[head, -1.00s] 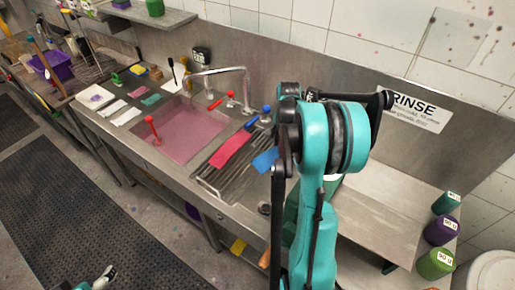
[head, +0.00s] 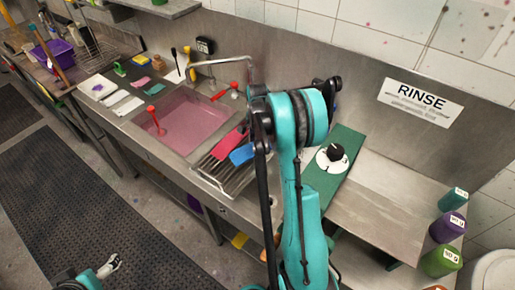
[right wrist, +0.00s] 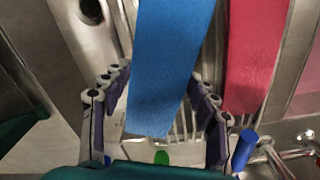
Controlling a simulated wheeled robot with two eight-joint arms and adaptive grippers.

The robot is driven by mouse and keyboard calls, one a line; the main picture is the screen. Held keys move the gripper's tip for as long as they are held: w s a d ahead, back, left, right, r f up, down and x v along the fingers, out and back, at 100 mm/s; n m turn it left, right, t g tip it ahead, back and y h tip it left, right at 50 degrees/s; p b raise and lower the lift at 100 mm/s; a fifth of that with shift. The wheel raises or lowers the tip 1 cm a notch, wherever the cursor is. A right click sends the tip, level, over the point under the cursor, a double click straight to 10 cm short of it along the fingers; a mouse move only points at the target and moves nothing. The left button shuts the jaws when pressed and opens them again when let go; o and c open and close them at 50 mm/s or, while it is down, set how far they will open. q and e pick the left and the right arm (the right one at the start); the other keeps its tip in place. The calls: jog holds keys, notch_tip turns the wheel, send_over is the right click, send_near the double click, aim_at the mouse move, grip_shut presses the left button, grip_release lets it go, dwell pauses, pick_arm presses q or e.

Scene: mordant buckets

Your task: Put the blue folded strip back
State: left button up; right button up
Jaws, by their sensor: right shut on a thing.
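The blue folded strip (head: 242,154) is by the ribbed drainboard, right beside the red strip (head: 227,143) in the head view. In the right wrist view the blue strip (right wrist: 165,70) hangs between the fingers of my right gripper (right wrist: 155,112), which is shut on it. The red strip (right wrist: 255,50) shows to its right. In the head view my right arm hides the right gripper. My left gripper (head: 110,265) is low at the left, over the floor and far from the strips; its finger state is unclear.
A sink of pink liquid (head: 190,122) with a red-handled tool (head: 152,112) lies left of the drainboard. A green mat (head: 345,145) bears a white disc with a black knob (head: 332,156). Labelled bottles (head: 447,228) stand at the right. A faucet (head: 225,62) rises behind.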

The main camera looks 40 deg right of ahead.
notch_tip(320, 180, down, 2)
jog(key=shift+f, duration=0.2)
jog(key=shift+f+b, duration=0.15)
jog(key=shift+b, duration=0.2)
jog(key=o, duration=1.2)
jog(key=shift+c, duration=0.2)
